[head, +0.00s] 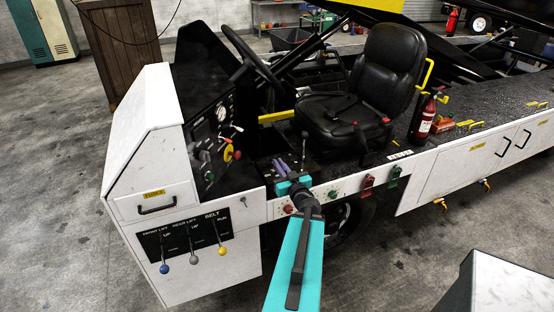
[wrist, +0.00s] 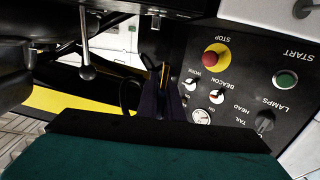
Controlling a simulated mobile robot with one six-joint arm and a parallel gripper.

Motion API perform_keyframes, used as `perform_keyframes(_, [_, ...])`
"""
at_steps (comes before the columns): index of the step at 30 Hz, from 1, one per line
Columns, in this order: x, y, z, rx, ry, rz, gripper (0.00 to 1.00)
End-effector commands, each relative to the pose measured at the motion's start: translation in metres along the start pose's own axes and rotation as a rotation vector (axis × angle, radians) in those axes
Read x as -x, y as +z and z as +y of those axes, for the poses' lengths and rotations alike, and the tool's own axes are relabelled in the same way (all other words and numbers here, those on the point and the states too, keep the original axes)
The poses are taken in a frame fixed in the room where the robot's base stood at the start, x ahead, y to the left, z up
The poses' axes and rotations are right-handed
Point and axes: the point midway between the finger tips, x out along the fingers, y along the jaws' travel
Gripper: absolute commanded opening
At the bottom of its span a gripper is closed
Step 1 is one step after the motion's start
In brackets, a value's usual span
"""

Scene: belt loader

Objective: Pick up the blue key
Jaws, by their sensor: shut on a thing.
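My gripper (head: 281,165) has purple fingers and is over the dark cab floor, between the dash panel and the black seat in the head view. In the wrist view the fingers (wrist: 160,88) are close together. They are shut on a small thin thing, mostly hidden by them; a narrow yellow-orange edge (wrist: 164,73) shows at their tips, and I cannot tell whether it belongs to that thing. I cannot make out a blue key clearly in either view. The fingertips appear apart from the control panel (wrist: 238,55).
The panel has a red stop button (wrist: 216,57), a green start button (wrist: 286,79) and several switches. A ball-ended lever (wrist: 87,71) stands to the left in the wrist view. The steering wheel (head: 252,62) and seat (head: 345,120) crowd the cab.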

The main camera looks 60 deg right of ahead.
Motion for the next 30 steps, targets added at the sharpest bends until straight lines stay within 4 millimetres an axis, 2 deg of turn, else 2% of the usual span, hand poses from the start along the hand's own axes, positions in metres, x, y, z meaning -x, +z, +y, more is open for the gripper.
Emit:
perform_keyframes(1, [0.003, -0.004, 0.0, -0.003, 0.0, -0.002, 0.0])
perform_keyframes(12, [0.017, -0.004, -0.003, -0.002, 0.0, 0.0, 0.0])
perform_keyframes(30, [0.02, -0.002, -0.004, 0.0, 0.0, 0.001, 0.0])
